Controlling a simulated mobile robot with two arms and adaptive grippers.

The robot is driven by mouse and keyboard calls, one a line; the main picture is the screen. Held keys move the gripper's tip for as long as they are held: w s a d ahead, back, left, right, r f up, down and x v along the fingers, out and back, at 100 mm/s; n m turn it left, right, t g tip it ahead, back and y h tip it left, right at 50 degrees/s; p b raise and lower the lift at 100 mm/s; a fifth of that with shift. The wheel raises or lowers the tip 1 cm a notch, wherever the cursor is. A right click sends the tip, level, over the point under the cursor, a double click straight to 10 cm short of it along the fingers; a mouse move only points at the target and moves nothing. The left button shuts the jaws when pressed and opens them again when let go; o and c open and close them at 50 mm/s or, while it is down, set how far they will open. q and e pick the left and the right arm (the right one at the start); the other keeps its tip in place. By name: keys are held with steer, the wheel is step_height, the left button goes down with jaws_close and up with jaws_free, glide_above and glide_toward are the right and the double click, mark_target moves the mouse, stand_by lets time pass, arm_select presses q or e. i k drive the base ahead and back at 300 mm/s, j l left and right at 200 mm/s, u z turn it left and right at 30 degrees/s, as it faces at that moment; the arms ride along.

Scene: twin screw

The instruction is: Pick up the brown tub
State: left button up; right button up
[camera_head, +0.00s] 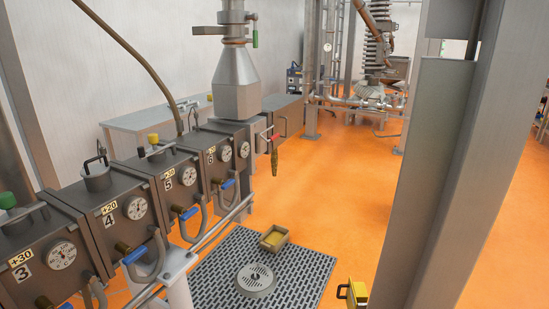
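A small brown tub (265,244) sits on the dark slotted floor grate, near its far edge. It is open at the top and its inside looks yellow. It stands just behind a round metal drain cover (255,280), apart from it. Neither of my grippers shows in the head view, and nothing is touching the tub.
A row of dark machine barrels (130,214) with gauges, hoses and blue-handled valves runs along the left. A pipe rail (215,232) passes left of the grate (312,262). A thick grey post (440,170) blocks the right. A yellow object (357,294) with a black handle stands at the bottom. Orange floor is clear beyond.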

mark_target(276, 236)
steer(key=l+z, duration=0.75)
steer(key=i+l+z, duration=0.15)
steer(key=l+z, duration=0.25)
steer(key=i+l+z, duration=0.15)
steer(key=i+l, duration=0.4)
steer(key=i+l+z, duration=0.2)
steer(key=i+l, duration=0.25)
steer(key=i, duration=0.15)
steer(key=i+j+u, duration=0.15)
steer(key=i+u, duration=0.3)
steer(key=i, duration=0.15)
steer(key=i+u, duration=0.4)
steer(key=i, duration=0.15)
steer(key=i+l+u, duration=0.3)
steer(key=i+u, duration=0.15)
steer(key=i, duration=0.15)
steer(key=i+j+u, duration=0.2)
steer(key=i+u, duration=0.2)
steer(key=i+j+u, duration=0.1)
steer(key=i+u, duration=0.55)
steer(key=u, duration=0.15)
steer(key=i+l+u, duration=0.15)
steer(key=i+u, duration=0.25)
